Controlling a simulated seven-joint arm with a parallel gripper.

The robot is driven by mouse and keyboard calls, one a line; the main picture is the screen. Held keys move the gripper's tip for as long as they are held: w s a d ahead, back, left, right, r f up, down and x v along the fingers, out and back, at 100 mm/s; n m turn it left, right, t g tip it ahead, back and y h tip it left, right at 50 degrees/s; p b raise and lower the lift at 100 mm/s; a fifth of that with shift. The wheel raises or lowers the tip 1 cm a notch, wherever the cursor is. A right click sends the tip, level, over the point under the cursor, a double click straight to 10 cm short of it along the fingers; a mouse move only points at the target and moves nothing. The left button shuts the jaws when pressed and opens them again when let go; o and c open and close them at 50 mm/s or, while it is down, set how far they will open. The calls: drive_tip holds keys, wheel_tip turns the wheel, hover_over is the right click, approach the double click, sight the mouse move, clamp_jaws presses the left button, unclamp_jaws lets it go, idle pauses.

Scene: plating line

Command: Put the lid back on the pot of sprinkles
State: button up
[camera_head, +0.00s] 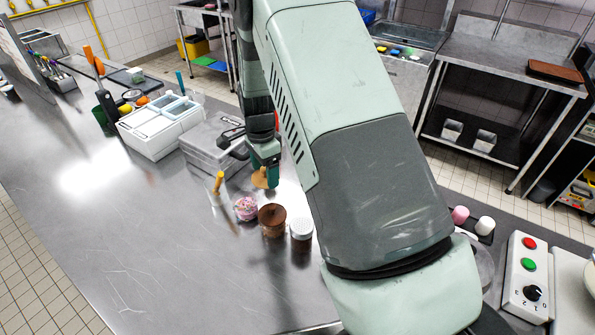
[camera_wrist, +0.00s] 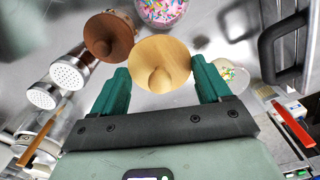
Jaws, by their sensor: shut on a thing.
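My gripper (camera_wrist: 160,84) is shut on a round pale wooden lid (camera_wrist: 160,63) with a knob, one green finger on each side of it. In the head view my gripper (camera_head: 265,168) holds the lid (camera_head: 260,181) above the counter, behind and slightly right of the pot of sprinkles (camera_head: 246,210). The pot is open, and pink and coloured sprinkles show inside it. In the wrist view the pot (camera_wrist: 162,12) is at the top edge, partly cut off, beyond the lid and apart from it.
A pot with a brown wooden lid (camera_head: 271,214) stands right beside the sprinkles, then a white-topped shaker (camera_head: 301,226). The counter (camera_head: 130,240) is clear at front left.

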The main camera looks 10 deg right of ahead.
drive_tip(key=s+a, duration=0.1)
drive_tip(key=a, duration=0.5)
drive_tip(key=shift+a+f, duration=0.15)
drive_tip(key=shift+f, duration=2.55)
drive_tip(key=shift+f, duration=0.15)
drive_tip(key=o, duration=1)
drive_tip(key=shift+r, duration=3.5)
clamp_jaws()
